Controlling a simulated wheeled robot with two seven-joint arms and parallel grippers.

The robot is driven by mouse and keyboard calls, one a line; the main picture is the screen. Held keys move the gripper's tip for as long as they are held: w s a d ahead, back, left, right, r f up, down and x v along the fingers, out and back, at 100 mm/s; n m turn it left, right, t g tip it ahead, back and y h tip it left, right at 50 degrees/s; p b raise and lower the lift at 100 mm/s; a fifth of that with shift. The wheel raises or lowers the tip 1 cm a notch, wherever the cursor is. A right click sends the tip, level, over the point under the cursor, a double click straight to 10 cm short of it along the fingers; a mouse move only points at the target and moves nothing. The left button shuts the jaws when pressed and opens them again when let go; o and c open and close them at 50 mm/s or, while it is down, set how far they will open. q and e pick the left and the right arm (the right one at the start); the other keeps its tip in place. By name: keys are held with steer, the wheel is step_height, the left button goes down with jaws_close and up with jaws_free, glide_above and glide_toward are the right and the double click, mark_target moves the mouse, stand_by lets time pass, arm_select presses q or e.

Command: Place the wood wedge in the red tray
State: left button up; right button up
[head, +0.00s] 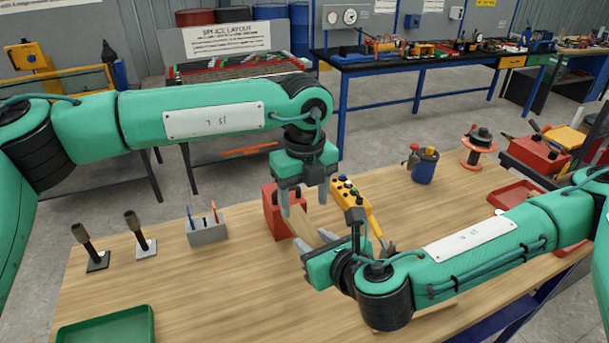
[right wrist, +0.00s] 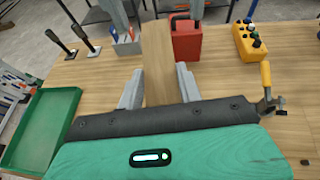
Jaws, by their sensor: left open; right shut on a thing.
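The wood wedge (right wrist: 157,58) is a long light-brown piece between the two grey fingers of my right gripper (right wrist: 160,82) in the right wrist view. My right gripper (head: 329,232) is shut on it over the middle of the table, and the wedge is mostly hidden in the head view. My left gripper (head: 304,203) is open and empty, pointing down just above and behind the right one. A red tray (head: 515,192) lies at the table's right side, beyond my right forearm, which covers part of that area.
A red can (head: 270,210) and a yellow control pendant (head: 352,200) stand close to the grippers. A grey pen holder (head: 206,229) is on the left. A green tray (head: 107,327) lies front left. A blue cup (head: 424,167) and a red spool (head: 479,150) stand at the back right.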

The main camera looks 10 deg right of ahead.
mark_target(305, 221)
arm_select(q)
steer(key=shift+f, duration=2.2)
steer(key=c, duration=1.1)
arm_select(e)
steer(key=shift+a, duration=0.1)
arm_select(q)
steer(key=shift+d, duration=0.1)
steer(key=shift+c, duration=0.2)
arm_select(e)
steer(key=o, duration=0.9)
steer(key=shift+s, duration=0.1)
steer(key=shift+c, duration=0.2)
steer(key=shift+o, duration=1)
